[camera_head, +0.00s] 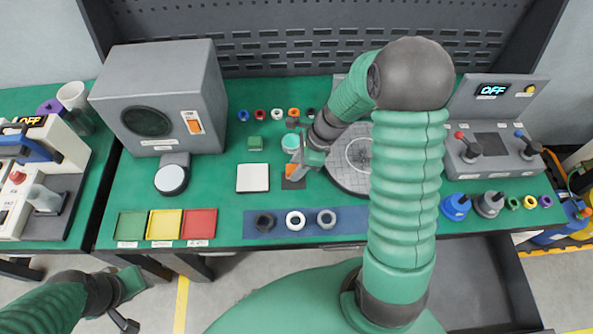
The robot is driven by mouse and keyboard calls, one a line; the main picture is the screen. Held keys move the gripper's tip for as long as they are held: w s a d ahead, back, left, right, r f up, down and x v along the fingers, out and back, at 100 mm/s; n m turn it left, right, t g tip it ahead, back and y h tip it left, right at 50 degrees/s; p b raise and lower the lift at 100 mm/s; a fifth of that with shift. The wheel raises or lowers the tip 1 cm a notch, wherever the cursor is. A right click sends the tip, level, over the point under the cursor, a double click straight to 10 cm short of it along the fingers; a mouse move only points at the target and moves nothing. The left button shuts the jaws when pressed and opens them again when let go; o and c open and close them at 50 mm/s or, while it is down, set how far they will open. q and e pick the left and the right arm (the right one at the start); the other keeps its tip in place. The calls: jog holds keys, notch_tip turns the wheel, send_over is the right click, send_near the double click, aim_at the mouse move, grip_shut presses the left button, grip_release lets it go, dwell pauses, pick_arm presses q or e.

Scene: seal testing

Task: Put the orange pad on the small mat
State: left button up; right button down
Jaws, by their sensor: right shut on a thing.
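The orange pad (291,170) shows as a small orange patch at the tips of my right gripper (297,170). The gripper is shut on it, and the fingers partly hide it. The small mat (293,184) is a dark square on the green table, directly below the pad in the picture. The pad overlaps the mat's upper part; I cannot tell whether they touch. My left gripper (132,304) is at the lower left, off the table's front edge, empty with its fingers apart.
A round grey plate (350,164) is to the right. Rings on a blue strip (343,222) lie in front. A grey box machine (160,97) stands back left.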

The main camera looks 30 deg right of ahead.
jog(key=f, duration=0.3)
jog(key=shift+s+b, duration=0.2)
jog(key=shift+b, duration=0.15)
jog(key=shift+w+a+f, duration=0.1)
jog(key=shift+a+f, duration=0.1)
jog(key=c, duration=1.3)
grip_release()
jog(key=shift+o, duration=1.4)
jog(key=shift+d, duration=0.1)
